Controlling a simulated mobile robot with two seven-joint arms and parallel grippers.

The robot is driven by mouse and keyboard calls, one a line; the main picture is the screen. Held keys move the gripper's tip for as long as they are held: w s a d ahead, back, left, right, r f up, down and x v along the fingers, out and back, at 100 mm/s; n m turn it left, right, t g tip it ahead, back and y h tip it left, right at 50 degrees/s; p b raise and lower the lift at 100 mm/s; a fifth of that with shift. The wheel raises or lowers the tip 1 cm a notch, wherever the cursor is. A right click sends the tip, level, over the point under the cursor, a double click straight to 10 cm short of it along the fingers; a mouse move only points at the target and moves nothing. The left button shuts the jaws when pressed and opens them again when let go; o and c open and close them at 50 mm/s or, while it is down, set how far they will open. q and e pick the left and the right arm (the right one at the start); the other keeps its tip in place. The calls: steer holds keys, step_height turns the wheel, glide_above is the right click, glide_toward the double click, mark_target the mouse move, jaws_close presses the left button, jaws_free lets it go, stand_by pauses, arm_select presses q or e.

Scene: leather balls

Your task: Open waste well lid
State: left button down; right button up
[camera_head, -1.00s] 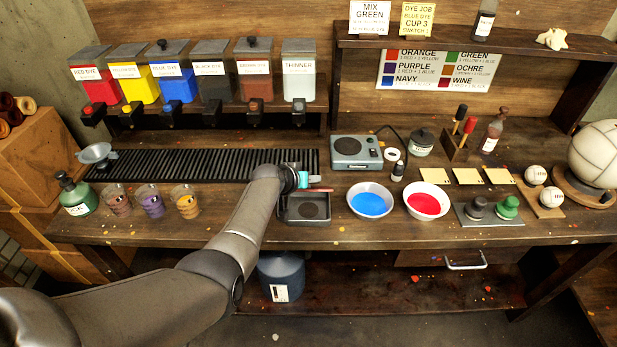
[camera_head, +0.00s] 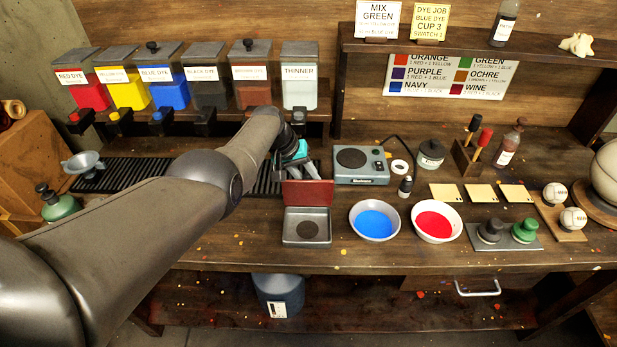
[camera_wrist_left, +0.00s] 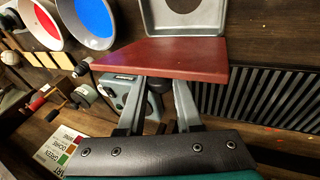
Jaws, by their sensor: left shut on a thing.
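The waste well (camera_head: 307,238) is a small grey square tray with a dark round hole, set in the counter. Its lid (camera_head: 307,194), with a red underside, stands raised along the well's back edge, so the well is open. In the left wrist view the lid (camera_wrist_left: 165,58) lies across the fingertips, with the well (camera_wrist_left: 205,14) beyond it. My left gripper (camera_head: 293,168) is behind the lid, partly hidden by my arm. In the wrist view its fingers (camera_wrist_left: 158,100) are shut on a dark part at the lid, mostly hidden. My right gripper is out of view.
Blue (camera_head: 374,222) and red (camera_head: 434,221) dye bowls stand right of the well. A grey hotplate (camera_head: 360,165) is behind them. A black slatted rack (camera_head: 120,175) runs left. Dye dispensers stand along the back wall. The counter front is clear.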

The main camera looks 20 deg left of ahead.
arm_select(q)
steer(key=shift+w, duration=0.1)
stand_by(0.5)
steer(key=c, duration=0.6)
jaws_free()
steer(key=shift+a+r+p, duration=0.15)
steer(key=shift+r+p, duration=0.25)
steer(key=shift+p, duration=0.1)
steer(key=p+v, duration=0.8)
steer(key=v, duration=0.6)
